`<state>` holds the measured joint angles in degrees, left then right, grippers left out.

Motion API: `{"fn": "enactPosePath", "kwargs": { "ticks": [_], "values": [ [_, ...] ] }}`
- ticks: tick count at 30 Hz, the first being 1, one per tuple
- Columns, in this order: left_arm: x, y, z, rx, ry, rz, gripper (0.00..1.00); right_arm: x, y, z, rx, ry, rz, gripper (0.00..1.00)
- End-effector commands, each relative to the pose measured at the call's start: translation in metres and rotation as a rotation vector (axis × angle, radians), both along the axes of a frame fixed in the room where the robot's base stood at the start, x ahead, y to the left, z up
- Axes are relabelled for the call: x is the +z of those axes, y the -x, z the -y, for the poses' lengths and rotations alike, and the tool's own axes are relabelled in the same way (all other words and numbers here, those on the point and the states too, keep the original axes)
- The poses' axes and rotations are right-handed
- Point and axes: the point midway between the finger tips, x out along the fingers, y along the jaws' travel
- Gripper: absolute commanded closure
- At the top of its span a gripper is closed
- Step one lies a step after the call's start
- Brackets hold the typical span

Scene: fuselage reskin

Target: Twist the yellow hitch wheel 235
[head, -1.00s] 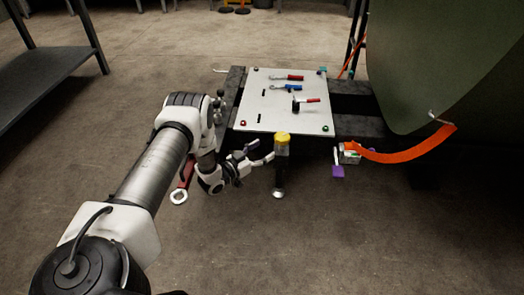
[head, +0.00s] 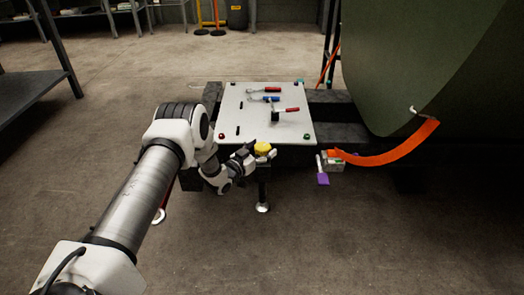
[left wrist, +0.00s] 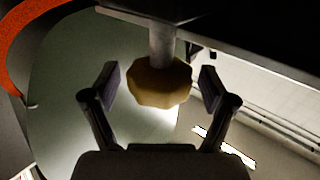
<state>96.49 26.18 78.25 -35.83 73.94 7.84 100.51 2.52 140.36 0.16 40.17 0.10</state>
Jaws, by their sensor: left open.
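In the left wrist view the wheel (left wrist: 160,82) is a faceted yellow knob on a grey shaft. My left gripper (head: 262,153) is at the wheel, and in the left wrist view its open fingers (left wrist: 156,84) stand on either side of it, with a visible gap on each side. The right gripper is not in view.
A white board (head: 265,118) with several tools lies on the dark platform (head: 330,112) behind the wheel. A large green panel (head: 410,60) rises at right. Floor in front is clear.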

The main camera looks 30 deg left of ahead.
Motion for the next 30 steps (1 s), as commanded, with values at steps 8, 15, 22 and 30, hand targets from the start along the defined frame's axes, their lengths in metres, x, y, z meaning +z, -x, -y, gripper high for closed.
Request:
{"fn": "enactPosePath", "kwargs": {
  "ticks": [8,15,22,30],
  "values": [
    [0.0003,0.0004,-0.0003,0.0,0.0,0.0,0.77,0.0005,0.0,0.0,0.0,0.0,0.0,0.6],
    [0.0016,0.0003,-0.0017,-0.044,-0.001,0.002,0.77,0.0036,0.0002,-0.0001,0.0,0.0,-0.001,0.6],
    [0.0003,0.0003,-0.0008,-0.07,-0.001,0.001,0.77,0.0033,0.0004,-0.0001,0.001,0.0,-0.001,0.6],
    [0.0003,0.0004,-0.0006,-0.07,-0.001,0.0,0.16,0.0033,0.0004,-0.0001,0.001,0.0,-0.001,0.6]
  ]
}}
